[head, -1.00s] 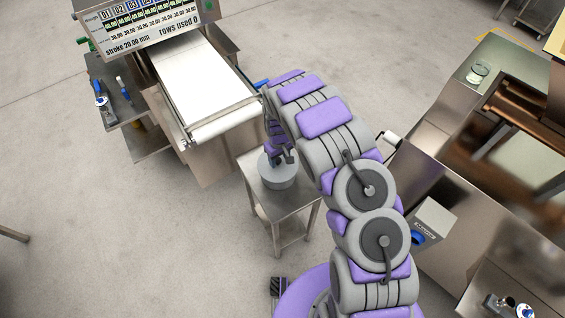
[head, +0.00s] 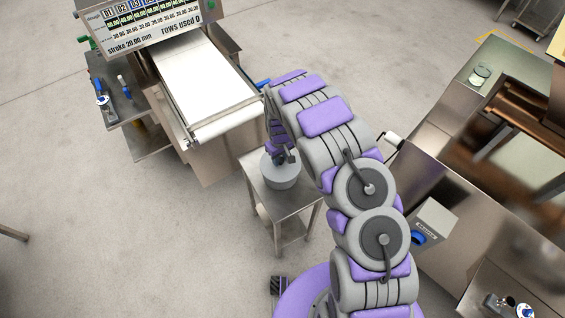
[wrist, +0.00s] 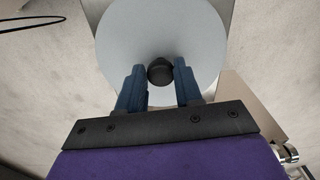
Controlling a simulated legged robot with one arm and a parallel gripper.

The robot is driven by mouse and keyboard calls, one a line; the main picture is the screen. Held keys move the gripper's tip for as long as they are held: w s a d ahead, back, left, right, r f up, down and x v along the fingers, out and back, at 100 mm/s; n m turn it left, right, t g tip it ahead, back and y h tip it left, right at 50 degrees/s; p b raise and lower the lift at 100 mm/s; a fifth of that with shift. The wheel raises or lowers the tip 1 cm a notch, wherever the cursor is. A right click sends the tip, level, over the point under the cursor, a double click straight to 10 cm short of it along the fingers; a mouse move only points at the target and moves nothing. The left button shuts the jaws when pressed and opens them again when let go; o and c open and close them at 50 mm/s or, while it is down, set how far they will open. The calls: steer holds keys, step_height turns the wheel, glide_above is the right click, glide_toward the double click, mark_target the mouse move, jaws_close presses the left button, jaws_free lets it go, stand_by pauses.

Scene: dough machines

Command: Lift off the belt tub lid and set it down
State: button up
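The belt tub (head: 281,179) is a grey round tub standing on a small steel side table. Its lid (wrist: 200,30) fills the upper middle of the wrist view as a pale grey disc with a dark round knob (wrist: 160,70) at its centre. My gripper (wrist: 159,66) is over the lid with its two blue fingers open, one on each side of the knob. A gap shows between the knob and each finger. In the head view my gripper (head: 280,158) is right above the tub, and my arm hides part of the lid.
The small steel table (head: 293,203) has little bare top around the tub. A machine with a white belt (head: 203,82) stands to the upper left, and a steel machine (head: 450,185) stands to the right. Open floor lies at the left.

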mark_target(281, 158)
steer(key=shift+c, duration=1.4)
steer(key=shift+d, duration=0.3)
steer(key=c, duration=0.3)
steer(key=shift+a+r+p, duration=0.25)
steer(key=shift+r+p, duration=0.4)
steer(key=shift+r, duration=0.55)
steer(key=shift+d+r+p, duration=0.1)
steer(key=shift+r+p, duration=0.85)
steer(key=shift+r, duration=1.4)
